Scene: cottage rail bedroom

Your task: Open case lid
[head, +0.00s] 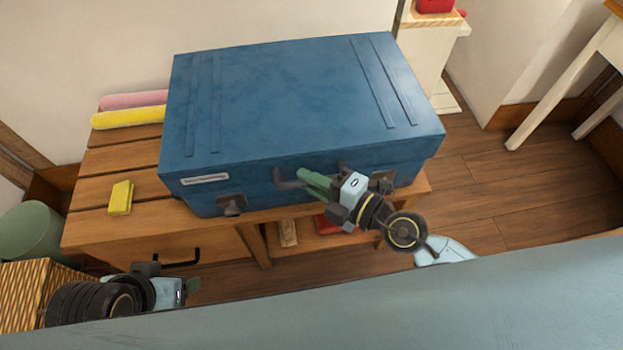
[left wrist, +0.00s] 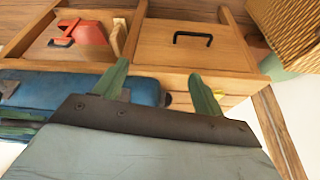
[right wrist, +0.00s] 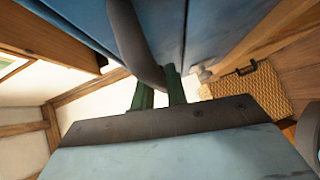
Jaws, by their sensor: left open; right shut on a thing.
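The blue case (head: 290,95) lies flat on a wooden bench with its lid down. Its front carries a dark handle (head: 290,181), a left latch (head: 232,205) and a right latch (head: 381,183), partly behind my gripper. My right gripper (head: 308,181) is shut on the handle at the case's front. In the right wrist view the dark handle (right wrist: 138,45) runs down to the fingertips under the blue case. My left gripper (head: 193,288) is open and empty, low in front of the bench; its spread fingers show in the left wrist view (left wrist: 160,80).
A yellow block (head: 121,198), a yellow roll (head: 128,117) and a pink roll (head: 135,101) lie left of the case on the bench (head: 88,226). A wicker basket (head: 22,290) and green bin (head: 30,229) stand at left. Open floor (head: 500,195) lies to the right.

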